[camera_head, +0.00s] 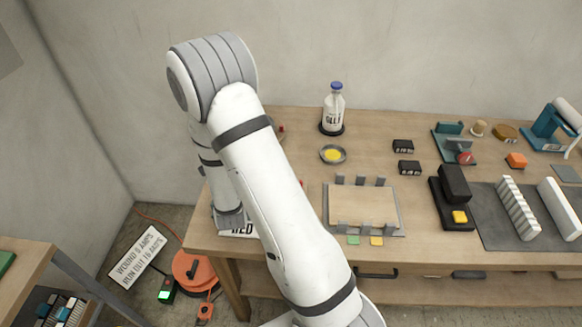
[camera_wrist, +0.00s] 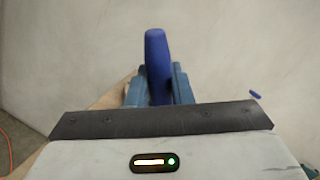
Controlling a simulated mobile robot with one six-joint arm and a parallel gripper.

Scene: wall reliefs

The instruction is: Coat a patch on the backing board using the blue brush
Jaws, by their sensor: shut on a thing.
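My gripper (camera_wrist: 158,88) is shut on the blue brush (camera_wrist: 157,55), whose blue handle stands up between the two blue fingers in the wrist view. The brush's lower end is hidden there. In the head view my arm hides the gripper and the brush near the table's left end. The backing board (camera_head: 362,207) seems to be the flat, pale wooden board held between grey clips on the table, to the right of my arm. A shallow round dish (camera_head: 333,154) with yellow content stands behind the board.
A bottle with a blue cap (camera_head: 333,108) stands behind the dish. Black blocks (camera_head: 409,168), a black device with a yellow button (camera_head: 453,200) and a grey mat (camera_head: 505,235) lie right. An orange cable reel (camera_head: 195,272) is on the floor.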

